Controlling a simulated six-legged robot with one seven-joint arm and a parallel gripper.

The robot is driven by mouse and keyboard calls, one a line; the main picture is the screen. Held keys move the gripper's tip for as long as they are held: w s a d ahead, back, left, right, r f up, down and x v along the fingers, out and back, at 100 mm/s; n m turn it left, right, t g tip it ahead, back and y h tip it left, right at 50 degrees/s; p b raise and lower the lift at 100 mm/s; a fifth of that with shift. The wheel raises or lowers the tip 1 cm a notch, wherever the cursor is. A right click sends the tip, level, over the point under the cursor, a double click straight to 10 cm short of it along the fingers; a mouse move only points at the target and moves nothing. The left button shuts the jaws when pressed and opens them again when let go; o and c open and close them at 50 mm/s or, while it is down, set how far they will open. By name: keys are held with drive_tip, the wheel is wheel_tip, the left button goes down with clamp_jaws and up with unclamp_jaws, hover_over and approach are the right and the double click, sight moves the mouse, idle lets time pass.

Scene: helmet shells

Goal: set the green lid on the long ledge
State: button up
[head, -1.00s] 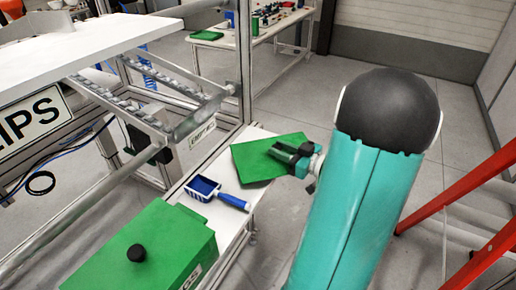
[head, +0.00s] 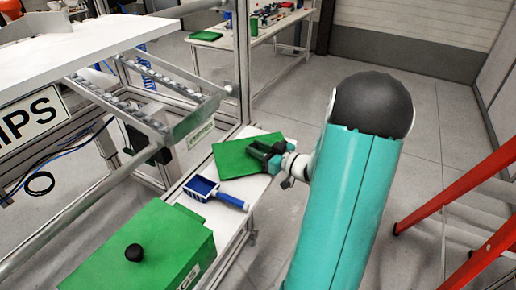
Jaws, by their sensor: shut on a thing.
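The green lid (head: 232,158) is a flat green plate at the far end of the long white ledge (head: 229,192), beyond the blue scoop. My gripper (head: 262,155) is shut on the lid's right edge. The lid lies nearly flat over the ledge; I cannot tell whether its underside touches the surface. My teal arm comes in from the lower right, and the gripper's fingers hide part of the lid's right side.
A blue scoop (head: 232,201) with a white-rimmed head lies on the ledge just nearer than the lid. A green box with a black knob (head: 140,262) stands at the near end. A metal frame (head: 165,125) borders the left. A red ladder (head: 460,195) stands at right.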

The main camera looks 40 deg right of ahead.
drive_tip(key=shift+f, duration=0.1)
drive_tip(key=o, duration=1)
